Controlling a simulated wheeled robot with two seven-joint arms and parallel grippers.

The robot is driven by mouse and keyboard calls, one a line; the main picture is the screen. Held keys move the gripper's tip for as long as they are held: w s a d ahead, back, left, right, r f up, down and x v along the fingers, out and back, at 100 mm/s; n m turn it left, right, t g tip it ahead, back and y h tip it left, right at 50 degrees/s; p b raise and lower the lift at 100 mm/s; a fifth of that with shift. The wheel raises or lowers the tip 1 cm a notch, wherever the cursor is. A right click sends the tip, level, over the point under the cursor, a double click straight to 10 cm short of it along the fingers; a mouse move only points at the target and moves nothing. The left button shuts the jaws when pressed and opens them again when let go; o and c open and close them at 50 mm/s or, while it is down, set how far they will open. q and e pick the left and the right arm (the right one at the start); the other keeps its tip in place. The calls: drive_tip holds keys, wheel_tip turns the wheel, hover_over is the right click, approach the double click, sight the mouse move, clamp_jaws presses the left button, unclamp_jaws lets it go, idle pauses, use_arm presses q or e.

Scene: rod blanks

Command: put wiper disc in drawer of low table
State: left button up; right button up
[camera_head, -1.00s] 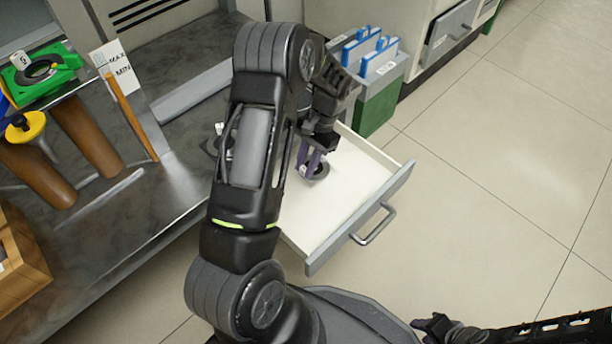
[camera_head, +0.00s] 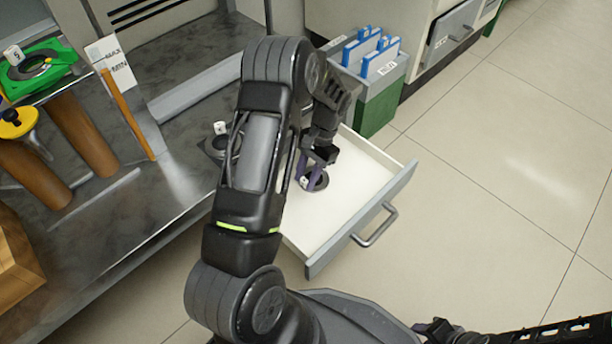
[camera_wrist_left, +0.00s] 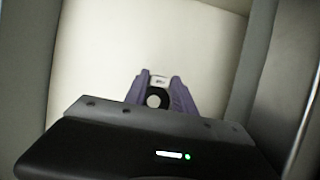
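The wiper disc (camera_head: 318,183), a dark ring with a small white tag, lies inside the open drawer (camera_head: 345,215) of the low table, seemingly on its pale floor. In the left wrist view the disc (camera_wrist_left: 153,94) shows between two purple fingers, and pale floor shows through its hole. My left gripper (camera_head: 310,176) reaches down into the drawer over the disc. Its fingers look a little apart around the tag; the contact is partly hidden. It also shows in the left wrist view (camera_wrist_left: 160,82). My right gripper (camera_head: 435,328) is at the bottom edge, dark and cut off.
The metal low table (camera_head: 110,225) fills the left side. A dark round piece with a white tag (camera_head: 219,129) stands on it, partly behind my arm. A green bin with blue-handled items (camera_head: 380,95) stands behind the drawer. The drawer's front area is clear.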

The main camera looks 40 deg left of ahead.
use_arm(q)
drive_tip(key=shift+o, duration=1.3)
drive_tip(key=shift+r, duration=0.3)
drive_tip(key=p+v, duration=0.4)
drive_tip(key=v, duration=0.7)
drive_tip(key=shift+w+r, duration=0.15)
drive_tip(key=shift+r, duration=0.2)
drive_tip(key=shift+c, duration=0.5)
